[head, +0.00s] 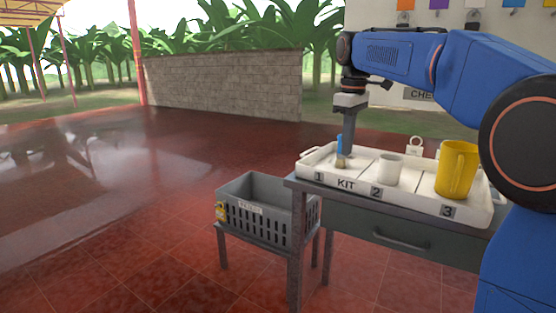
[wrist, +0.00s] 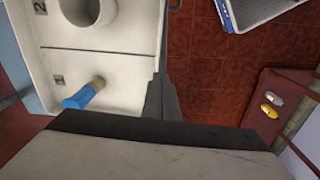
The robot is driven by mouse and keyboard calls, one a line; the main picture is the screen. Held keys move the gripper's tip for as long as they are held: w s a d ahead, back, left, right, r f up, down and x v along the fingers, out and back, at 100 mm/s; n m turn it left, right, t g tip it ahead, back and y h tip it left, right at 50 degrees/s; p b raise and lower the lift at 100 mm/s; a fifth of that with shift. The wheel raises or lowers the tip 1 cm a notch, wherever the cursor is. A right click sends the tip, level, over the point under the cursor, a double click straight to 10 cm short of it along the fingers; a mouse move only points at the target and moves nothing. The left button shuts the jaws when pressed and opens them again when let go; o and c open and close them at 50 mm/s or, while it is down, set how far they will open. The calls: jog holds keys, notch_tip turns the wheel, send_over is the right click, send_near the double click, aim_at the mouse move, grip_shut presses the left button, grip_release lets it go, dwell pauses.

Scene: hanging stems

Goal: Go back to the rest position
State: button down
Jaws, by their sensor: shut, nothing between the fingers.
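My gripper (head: 348,150) points straight down over the left end of the white kit tray (head: 395,206). In the wrist view my gripper (wrist: 161,84) is shut and empty, beside the tray's edge. A blue-handled tool with a tan end (head: 340,153) is in compartment 1, close to my fingers; in the wrist view this blue tool (wrist: 77,98) lies apart from them. A white mug (head: 388,170) stands in compartment 2. A yellow pitcher (head: 456,171) stands in compartment 3.
The tray sits on a grey table with a drawer (head: 405,240). A grey slotted crate (head: 268,217) stands lower at the table's left. Several coloured tags hang on the wall behind. Open red tiled floor (head: 130,230) lies to the left.

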jog(key=s+d+f+m+t, duration=0.1)
jog(key=s+d+f+m, duration=0.2)
jog(key=s+f, duration=0.5)
jog(key=s+d+f+m+t, duration=0.2)
jog(key=s+f, duration=0.6)
jog(key=s, duration=0.8)
jog(key=s+d+f+m+t, duration=0.1)
jog(key=s+d+f+m, duration=0.3)
jog(key=s+f, duration=0.5)
jog(key=s+m, duration=0.1)
jog(key=s, duration=0.2)
jog(key=shift+s+d, duration=0.25)
